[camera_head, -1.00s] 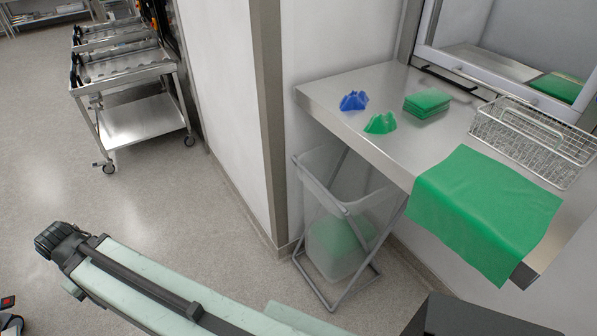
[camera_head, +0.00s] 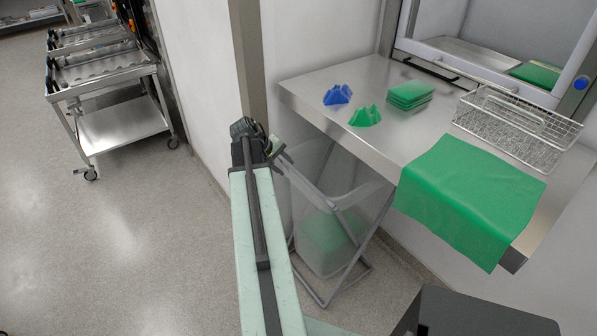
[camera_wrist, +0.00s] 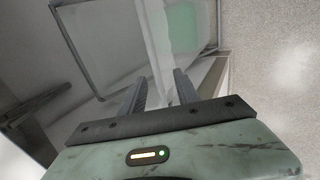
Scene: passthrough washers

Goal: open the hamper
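The hamper (camera_head: 362,190) stands under the steel counter in the head view. It is a translucent bin in a grey metal folding frame, and something green shows through its lower part. Whether its top is covered is hard to tell. My gripper (camera_head: 283,152) is at its upper left, close to the rim. In the wrist view, the two fingers of my gripper (camera_wrist: 160,88) are apart, with pale hamper material (camera_wrist: 115,45) and its frame behind them. I cannot tell whether the fingers touch the hamper.
The steel counter (camera_head: 330,78) overhangs the hamper. It holds blue and green pieces, stacked green cloths, a wire basket (camera_head: 520,125) and a green cloth (camera_head: 465,195) draped over its front edge. A wall corner post (camera_head: 248,70) is close behind my gripper. A cart (camera_head: 110,110) stands left; the floor between is clear.

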